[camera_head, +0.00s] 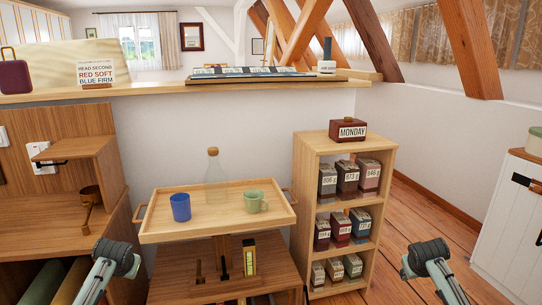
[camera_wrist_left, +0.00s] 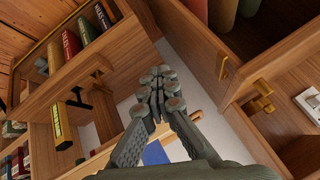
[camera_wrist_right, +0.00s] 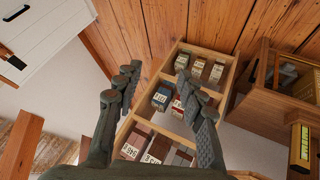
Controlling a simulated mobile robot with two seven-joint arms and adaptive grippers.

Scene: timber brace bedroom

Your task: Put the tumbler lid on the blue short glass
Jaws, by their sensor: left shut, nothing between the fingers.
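The blue short glass (camera_head: 180,207) stands upright at the left of a wooden tray (camera_head: 167,236); its top shows no lid that I can make out. A blue patch, apparently the same glass, shows behind my gripper in the left wrist view (camera_wrist_left: 155,153). I cannot make out a tumbler lid in any view. My left gripper (camera_wrist_left: 160,92) is shut and empty, its fingertips together. My right gripper (camera_wrist_right: 157,85) is open and empty, its fingers wide apart. Both arms are low in the head view, well apart from the glass.
A wooden desk unit (camera_head: 80,152) is at the left, a white cabinet (camera_head: 507,220) at the right. Floor between shelf and cabinet is clear.

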